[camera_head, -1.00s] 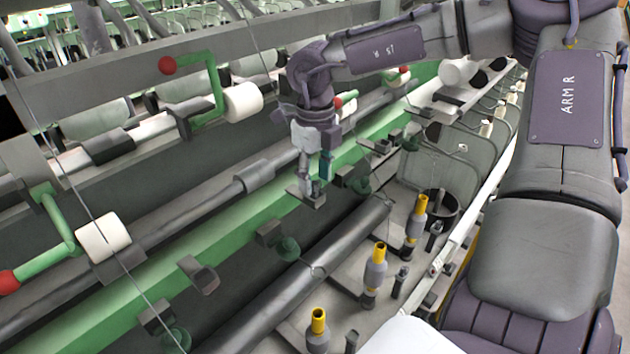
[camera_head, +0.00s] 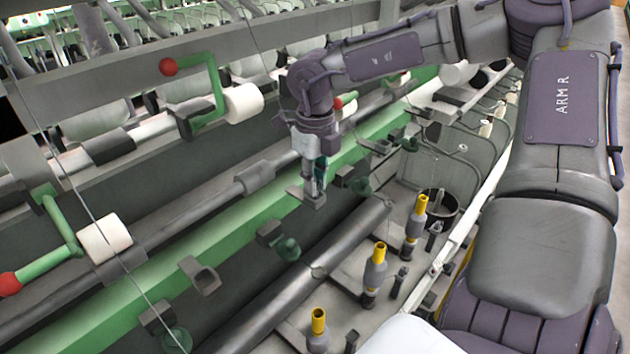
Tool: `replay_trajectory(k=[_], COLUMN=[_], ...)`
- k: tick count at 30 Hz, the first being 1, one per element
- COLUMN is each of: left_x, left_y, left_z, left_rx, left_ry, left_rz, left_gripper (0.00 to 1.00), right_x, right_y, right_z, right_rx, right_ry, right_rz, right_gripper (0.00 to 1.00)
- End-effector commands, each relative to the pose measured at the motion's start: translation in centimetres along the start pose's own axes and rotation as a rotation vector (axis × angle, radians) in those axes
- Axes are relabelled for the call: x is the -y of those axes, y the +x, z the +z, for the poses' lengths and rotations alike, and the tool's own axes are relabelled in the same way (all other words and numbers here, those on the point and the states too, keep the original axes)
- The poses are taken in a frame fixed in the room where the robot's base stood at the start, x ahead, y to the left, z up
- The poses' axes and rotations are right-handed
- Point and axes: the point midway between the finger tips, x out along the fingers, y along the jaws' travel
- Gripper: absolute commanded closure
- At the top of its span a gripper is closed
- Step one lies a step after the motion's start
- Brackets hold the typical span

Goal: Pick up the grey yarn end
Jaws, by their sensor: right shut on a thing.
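My right gripper (camera_head: 313,190) reaches down over the green rail of the spinning frame, in the middle of the head view. Its fingers are shut on the grey yarn end, at the dark bracket on the rail. The yarn end itself is too thin to make out at this distance, and the fingers and wrist cover the spot. My left gripper is out of view.
Grey bobbins with yellow tops (camera_head: 375,268) stand below and to the right of the gripper. A long dark roller (camera_head: 318,268) runs diagonally beneath it. Green arms with red knobs (camera_head: 169,67) and white rollers (camera_head: 243,103) stick out on the left.

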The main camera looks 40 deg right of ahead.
Motion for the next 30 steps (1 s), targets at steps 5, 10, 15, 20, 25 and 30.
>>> replay_trajectory(k=[5,10,15,20,25,30], left_x=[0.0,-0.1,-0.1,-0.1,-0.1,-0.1], left_y=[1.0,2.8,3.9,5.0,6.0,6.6], left_z=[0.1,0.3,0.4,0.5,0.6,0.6], left_rx=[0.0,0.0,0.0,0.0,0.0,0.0], left_ry=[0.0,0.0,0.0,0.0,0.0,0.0], left_rz=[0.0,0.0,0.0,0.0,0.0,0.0], left_gripper=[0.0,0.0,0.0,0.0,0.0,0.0], right_x=[0.0,0.1,0.8,1.4,2.0,2.5], right_y=[-1.1,-3.9,-5.7,-7.4,-8.9,-10.1], right_z=[0.1,-0.1,-3.2,-5.9,-8.4,-10.2], right_rx=[0.005,0.007,0.009,0.009,0.005,0.002], right_ry=[-0.001,-0.001,-0.001,-0.001,-0.002,-0.001], right_rz=[-0.002,-0.001,0.001,0.0,0.0,-0.001], right_gripper=[0.97,0.97,0.97,0.97,0.97,0.97])
